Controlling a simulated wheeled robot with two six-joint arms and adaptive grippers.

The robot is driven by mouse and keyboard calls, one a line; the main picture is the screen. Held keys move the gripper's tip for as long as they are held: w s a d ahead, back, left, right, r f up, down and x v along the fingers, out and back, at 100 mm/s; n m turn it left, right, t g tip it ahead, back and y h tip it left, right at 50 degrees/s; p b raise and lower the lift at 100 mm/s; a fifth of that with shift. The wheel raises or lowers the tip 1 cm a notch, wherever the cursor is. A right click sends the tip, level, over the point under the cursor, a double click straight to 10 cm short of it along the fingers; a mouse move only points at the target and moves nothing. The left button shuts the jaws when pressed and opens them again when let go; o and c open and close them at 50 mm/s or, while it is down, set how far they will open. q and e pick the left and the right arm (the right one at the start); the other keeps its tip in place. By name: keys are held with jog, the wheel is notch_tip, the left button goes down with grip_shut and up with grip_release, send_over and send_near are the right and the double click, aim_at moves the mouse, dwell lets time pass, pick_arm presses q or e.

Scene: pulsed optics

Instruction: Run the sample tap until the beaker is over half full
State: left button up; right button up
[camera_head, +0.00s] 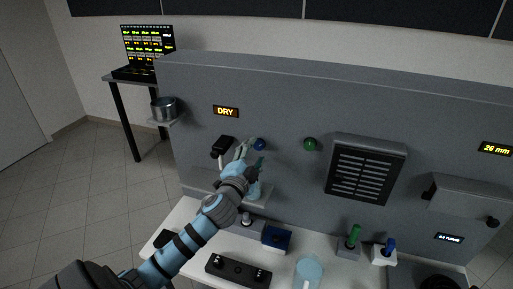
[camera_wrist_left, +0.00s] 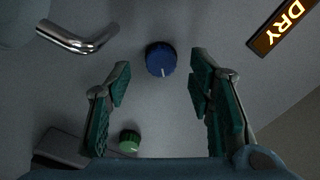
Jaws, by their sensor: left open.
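A round blue knob (camera_head: 260,144) with a white pointer mark is on the grey panel. In the left wrist view, the blue knob (camera_wrist_left: 161,59) lies between the spread fingers, with gaps on both sides. My left gripper (camera_head: 250,152) is open and empty in front of the panel, close to the knob. A bent metal spout (camera_wrist_left: 78,38) is at the upper left of the wrist view; beside it a pale rounded shape, perhaps the beaker, is cut off by the frame. Its fill level cannot be read. A lit sign (camera_head: 226,111) reads DRY. My right gripper is out of view.
A green knob (camera_head: 310,144) is right of the blue one. A black handle-like part (camera_head: 222,147) juts out at its left. A louvred box (camera_head: 366,172) stands out further right. Below, the white bench holds a blue box (camera_head: 276,238) and a translucent cup (camera_head: 309,270).

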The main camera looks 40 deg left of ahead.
aim_at(259, 145)
pick_arm(q)
jog(key=x, duration=0.2)
jog(key=shift+w+r, duration=0.1)
jog(key=shift+w, duration=0.2)
jog(key=shift+a, duration=0.1)
jog(key=c, duration=1.1)
jog(key=n, duration=0.2)
jog(key=shift+n+b, duration=0.3)
jog(key=shift+b, duration=0.05)
grip_shut()
jog(key=o, duration=1.1)
grip_release()
